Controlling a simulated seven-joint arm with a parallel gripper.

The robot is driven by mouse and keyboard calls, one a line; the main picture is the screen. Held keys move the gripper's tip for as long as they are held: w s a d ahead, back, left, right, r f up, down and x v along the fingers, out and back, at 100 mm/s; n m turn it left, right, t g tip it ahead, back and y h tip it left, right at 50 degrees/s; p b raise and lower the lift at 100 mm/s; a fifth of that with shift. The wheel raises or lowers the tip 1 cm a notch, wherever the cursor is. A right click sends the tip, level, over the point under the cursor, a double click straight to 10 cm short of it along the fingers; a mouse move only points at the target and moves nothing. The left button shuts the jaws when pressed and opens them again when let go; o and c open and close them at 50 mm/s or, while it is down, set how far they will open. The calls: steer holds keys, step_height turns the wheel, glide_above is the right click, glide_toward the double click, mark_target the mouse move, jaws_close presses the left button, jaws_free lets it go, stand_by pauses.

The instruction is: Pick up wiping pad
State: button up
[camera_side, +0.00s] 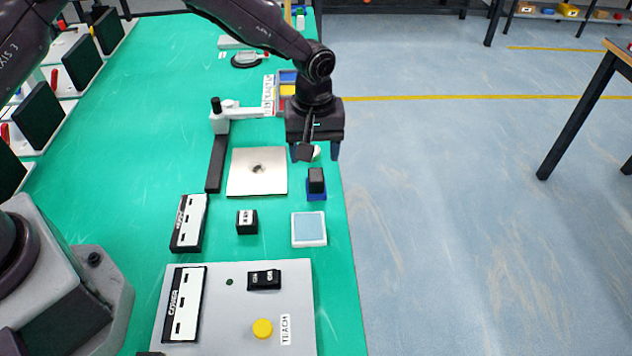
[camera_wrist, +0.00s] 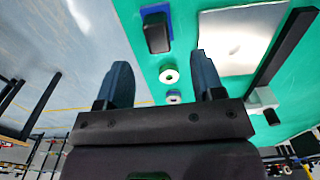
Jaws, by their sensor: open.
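The wiping pad (camera_side: 316,183) looks like a black block handle on a blue base, standing on the green table near its right edge. It also shows in the wrist view (camera_wrist: 157,33), at the top, beyond the fingertips. My gripper (camera_side: 318,152) is open and empty, with blue fingers pointing down. It is above the table edge, a little farther back than the pad and apart from it. In the wrist view my gripper (camera_wrist: 162,65) has its two fingers spread wide, with a white ring-shaped item (camera_wrist: 169,75) showing between them.
A metal plate (camera_side: 248,185) lies left of the pad, with a dark bar and a white stand (camera_side: 235,115) behind. A light-blue square in a white frame (camera_side: 309,229) and a small black block (camera_side: 247,222) are nearer. A grey panel with a yellow button (camera_side: 262,328) is in front.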

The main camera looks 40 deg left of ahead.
mark_target(316, 174)
steer(key=f, duration=0.7)
steer(key=shift+w+f, duration=0.1)
steer(key=shift+w, duration=0.1)
steer(key=c, duration=1)
